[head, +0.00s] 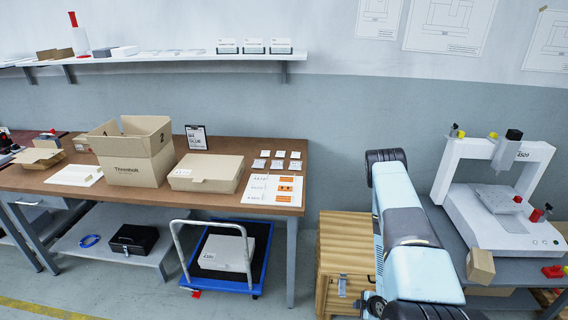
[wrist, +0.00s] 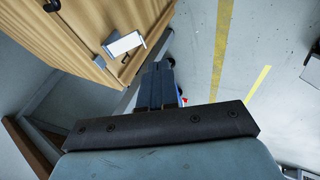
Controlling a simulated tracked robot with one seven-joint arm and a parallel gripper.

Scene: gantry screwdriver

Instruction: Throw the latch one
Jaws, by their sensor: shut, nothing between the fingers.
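A wooden crate (head: 345,238) stands on the floor between the workbench and the gantry machine. A metal latch (head: 342,287) sits on its front face, low in the head view. In the wrist view the crate (wrist: 92,22) fills the upper left, and the latch (wrist: 124,44) shows as a bright metal plate on its face. My gripper (wrist: 158,66) is shut and empty, its dark fingers together. In the picture they lie just below and right of the latch, apart from it. The distance in depth is unclear. In the head view my arm hides part of the crate and the gripper's tips.
The gantry machine (head: 503,205) stands on a table at right. A blue cart (head: 233,285) carrying a box is left of the crate, under the workbench (head: 237,202). Cartons and cards lie on the workbench. Open floor with yellow lines (wrist: 222,45) lies right of the crate in the wrist view.

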